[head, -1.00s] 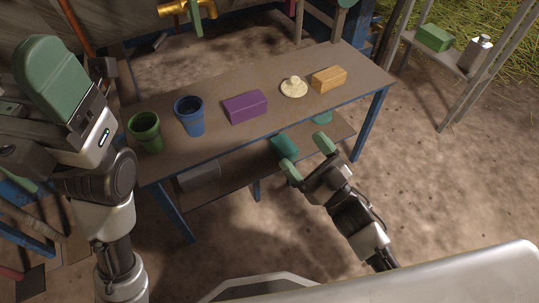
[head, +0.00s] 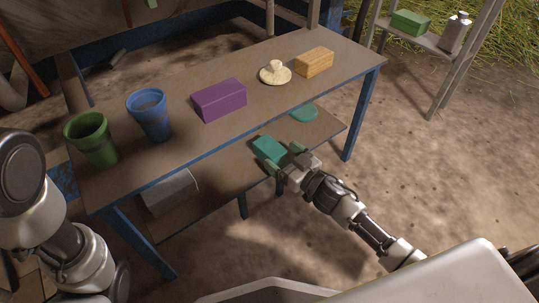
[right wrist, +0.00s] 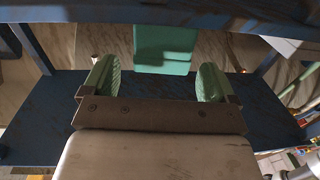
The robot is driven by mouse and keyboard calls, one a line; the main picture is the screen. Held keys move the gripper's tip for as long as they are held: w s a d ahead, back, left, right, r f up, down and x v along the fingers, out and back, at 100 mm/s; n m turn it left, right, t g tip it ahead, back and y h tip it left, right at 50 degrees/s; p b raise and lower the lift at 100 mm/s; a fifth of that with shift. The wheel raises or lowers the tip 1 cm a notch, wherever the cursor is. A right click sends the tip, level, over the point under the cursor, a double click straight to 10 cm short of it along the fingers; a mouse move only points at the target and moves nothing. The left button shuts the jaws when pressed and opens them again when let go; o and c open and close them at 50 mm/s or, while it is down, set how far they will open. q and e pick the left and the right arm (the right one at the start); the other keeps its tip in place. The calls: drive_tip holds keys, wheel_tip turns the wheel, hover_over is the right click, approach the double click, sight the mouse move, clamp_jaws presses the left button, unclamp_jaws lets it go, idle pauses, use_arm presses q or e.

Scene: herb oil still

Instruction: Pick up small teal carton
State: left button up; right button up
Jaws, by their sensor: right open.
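The small teal carton (head: 268,150) sits on the lower shelf of the table, near its front edge. In the right wrist view the carton (right wrist: 165,42) lies straight ahead, between the lines of the two fingers and mostly beyond their tips. My right gripper (head: 283,157) is open, with its green fingers at the near side of the carton. The fingers also show in the right wrist view (right wrist: 157,78), wide apart with nothing between them. My left gripper is out of view; only part of my left arm shows at the left.
The tabletop (head: 180,160) hangs over the lower shelf (head: 215,185). On top stand a green cup (head: 92,140), blue cup (head: 150,115), purple box (head: 219,100), cream dish (head: 275,73) and orange box (head: 314,62). A teal disc (head: 303,113) and grey box (head: 170,192) are below.

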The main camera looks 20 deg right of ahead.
sight(272, 149)
drive_tip(key=x, duration=0.1)
drive_tip(key=b+x, duration=0.2)
drive_tip(key=shift+w+a+f, duration=0.1)
drive_tip(key=shift+w+f, duration=0.15)
drive_tip(key=shift+f, duration=0.05)
drive_tip(key=shift+w+a+r+b, duration=0.1)
drive_tip(key=shift+w+a+b, duration=0.05)
drive_tip(key=shift+w+b, duration=0.2)
drive_tip(key=shift+r, duration=0.1)
drive_tip(key=c, duration=1.2)
